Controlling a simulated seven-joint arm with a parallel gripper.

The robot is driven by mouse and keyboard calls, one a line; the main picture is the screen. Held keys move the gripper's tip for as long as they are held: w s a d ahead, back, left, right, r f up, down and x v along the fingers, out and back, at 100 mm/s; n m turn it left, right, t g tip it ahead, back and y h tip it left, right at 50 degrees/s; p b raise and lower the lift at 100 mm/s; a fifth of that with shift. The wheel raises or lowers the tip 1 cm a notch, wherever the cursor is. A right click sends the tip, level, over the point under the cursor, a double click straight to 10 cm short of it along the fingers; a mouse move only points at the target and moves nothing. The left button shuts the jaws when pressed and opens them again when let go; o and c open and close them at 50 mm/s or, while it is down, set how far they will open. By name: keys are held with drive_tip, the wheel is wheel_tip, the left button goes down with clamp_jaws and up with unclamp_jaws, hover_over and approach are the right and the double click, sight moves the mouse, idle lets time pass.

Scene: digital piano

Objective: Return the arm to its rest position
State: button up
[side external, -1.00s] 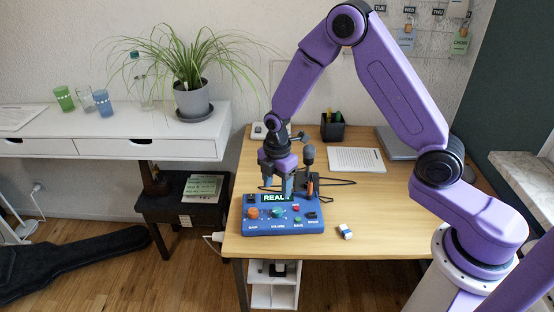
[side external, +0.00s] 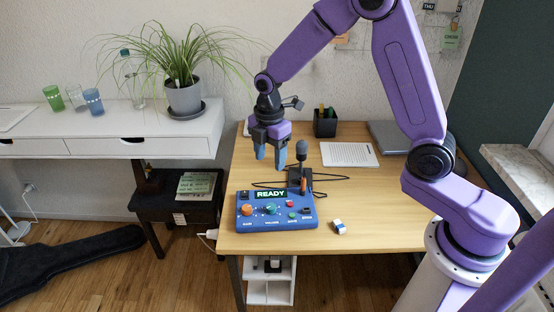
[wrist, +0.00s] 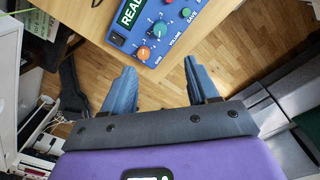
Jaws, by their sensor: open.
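My gripper (side external: 270,158) is open and empty, its blue fingers pointing down above the back of the blue control box. In the wrist view the two fingers of my gripper (wrist: 163,88) are spread apart with nothing between them. The blue control box (side external: 275,222) sits at the front left of the wooden desk and its display reads READY. It has an orange knob, a teal knob and small buttons. In the wrist view part of the control box (wrist: 185,22) shows at the top, beyond the fingertips.
A microphone (side external: 301,155) on a stand rises just right of my gripper. A blue-and-white eraser-like block (side external: 339,227), a paper sheet (side external: 349,154), a laptop (side external: 390,137) and a black pen holder (side external: 325,125) are on the desk (side external: 370,210). A potted plant (side external: 184,96) stands on the white table.

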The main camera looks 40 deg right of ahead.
drive_tip(key=s+a+r+m, duration=0.1)
drive_tip(key=s+r+m, duration=0.15)
drive_tip(key=s, duration=0.45)
drive_tip(key=s+a+r+m, duration=0.1)
drive_tip(key=s+r, duration=0.3)
drive_tip(key=s, duration=0.3)
drive_tip(key=s+d+r+m, duration=0.1)
drive_tip(key=s+d, duration=0.1)
drive_tip(key=s, duration=0.6)
drive_tip(key=s+d+r+m, duration=0.1)
drive_tip(key=s+d+m, duration=0.1)
drive_tip(key=s, duration=0.6)
drive_tip(key=shift+s+d, duration=0.15)
drive_tip(key=shift+d, duration=0.25)
